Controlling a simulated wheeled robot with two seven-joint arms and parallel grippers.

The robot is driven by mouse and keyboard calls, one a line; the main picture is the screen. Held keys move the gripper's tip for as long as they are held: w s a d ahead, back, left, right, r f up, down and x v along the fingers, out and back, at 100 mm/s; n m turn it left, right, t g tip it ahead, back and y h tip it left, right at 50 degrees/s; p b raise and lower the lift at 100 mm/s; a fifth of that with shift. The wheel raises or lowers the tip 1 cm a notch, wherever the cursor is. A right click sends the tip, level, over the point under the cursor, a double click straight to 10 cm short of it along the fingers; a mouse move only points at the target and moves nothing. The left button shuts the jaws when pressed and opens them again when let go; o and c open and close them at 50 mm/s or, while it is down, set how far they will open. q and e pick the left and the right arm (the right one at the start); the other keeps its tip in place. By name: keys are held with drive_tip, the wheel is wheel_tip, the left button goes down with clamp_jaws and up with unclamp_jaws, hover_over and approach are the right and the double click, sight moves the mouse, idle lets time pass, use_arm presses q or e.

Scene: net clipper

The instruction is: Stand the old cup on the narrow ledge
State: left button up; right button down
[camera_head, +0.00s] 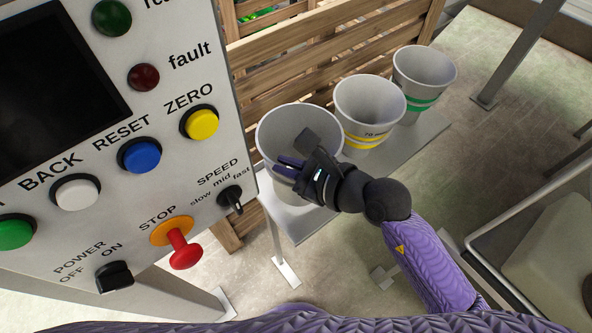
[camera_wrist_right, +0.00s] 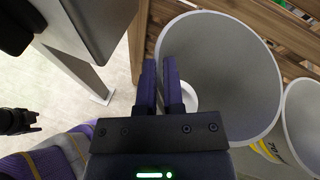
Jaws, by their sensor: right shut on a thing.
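A grey-white tapered cup (camera_head: 278,128), apparently the old cup, is nearest of three at the near end of a narrow grey ledge (camera_head: 305,228). It looks upright and open at the top. My right gripper (camera_head: 285,165) reaches it from the right. In the right wrist view my right gripper (camera_wrist_right: 160,85) is shut with the rim of the cup (camera_wrist_right: 235,70) between its fingers. The gripper hides the cup's lower part, so I cannot tell whether its base touches the ledge. My left gripper (camera_wrist_right: 30,120) shows small and dark at the left; its opening is unclear.
A yellow-striped cup (camera_head: 368,105) and a green-striped cup (camera_head: 425,72) stand farther along the ledge. Wooden slats (camera_head: 320,50) rise behind. A control panel (camera_head: 110,160) with buttons stands close on the left. A grey metal frame (camera_head: 520,215) is at the right.

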wheel_tip(320, 180, down, 3)
drive_tip(key=shift+f+b, duration=0.2)
drive_tip(key=shift+b, duration=0.5)
drive_tip(key=shift+r, duration=0.1)
drive_tip(key=c, duration=1.2)
unclamp_jaws()
drive_tip(key=o, duration=0.4)
drive_tip(key=shift+o, duration=0.2)
